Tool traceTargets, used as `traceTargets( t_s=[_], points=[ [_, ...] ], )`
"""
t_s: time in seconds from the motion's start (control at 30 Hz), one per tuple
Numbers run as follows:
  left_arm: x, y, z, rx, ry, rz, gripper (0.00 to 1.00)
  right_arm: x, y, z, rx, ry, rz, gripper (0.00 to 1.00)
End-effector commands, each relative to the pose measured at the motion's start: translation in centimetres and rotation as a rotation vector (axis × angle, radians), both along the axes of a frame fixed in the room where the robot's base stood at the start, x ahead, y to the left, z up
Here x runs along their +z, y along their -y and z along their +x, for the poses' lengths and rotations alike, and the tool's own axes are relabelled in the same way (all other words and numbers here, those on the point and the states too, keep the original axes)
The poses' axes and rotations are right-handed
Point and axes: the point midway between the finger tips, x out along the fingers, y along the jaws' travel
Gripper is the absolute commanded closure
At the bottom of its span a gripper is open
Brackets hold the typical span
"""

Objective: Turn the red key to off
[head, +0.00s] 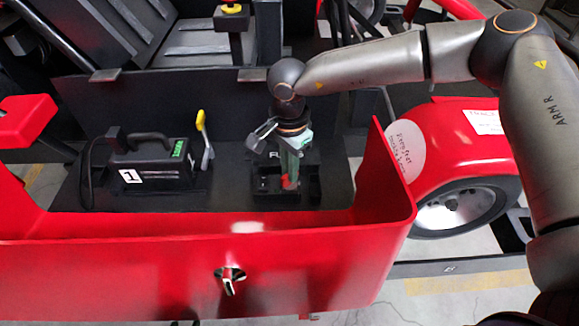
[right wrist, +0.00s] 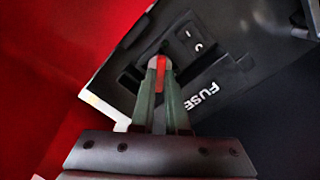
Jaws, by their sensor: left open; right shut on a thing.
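The red key (head: 287,182) stands at the black fuse panel (head: 312,190), behind the red front wall. My right gripper (head: 290,165) reaches down onto it from above, its greenish fingers closed around it. In the right wrist view the red key (right wrist: 160,70) shows between the two fingertips (right wrist: 160,88), over a black housing marked FUSE. The key's base is partly hidden by the fingers, so I cannot tell which position it is turned to. My left gripper is not seen in either view.
A black box (head: 150,165) with a handle and a "1" label stands left of the panel, beside a yellow-topped lever (head: 203,130). The red wall (head: 130,275) runs along the front, with a metal latch (head: 230,280). A wheel (head: 465,205) and red fender are at right.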

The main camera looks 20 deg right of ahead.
Motion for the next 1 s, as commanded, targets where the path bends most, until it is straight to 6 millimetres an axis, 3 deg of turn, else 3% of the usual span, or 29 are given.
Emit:
traceTargets(
  t_s=[0.43, 0.87, 1.0],
  points=[
    [-0.35, 0.0, 0.02, 0.0, 0.0, 0.0, 0.5, -0.09, 0.02, -0.01, 0.469, 0.0, 0.001, 1.0],
    [-0.42, 0.0, 0.01, 0.0, 0.0, 0.0, 0.5, -0.02, -0.01, 0.0, 0.542, 0.001, 0.0, 1.0],
    [-0.77, 0.0, 0.01, 0.0, 0.0, 0.0, 0.5, -0.18, -0.02, -0.03, 0.685, -0.001, 0.002, 1.0]
  ],
)
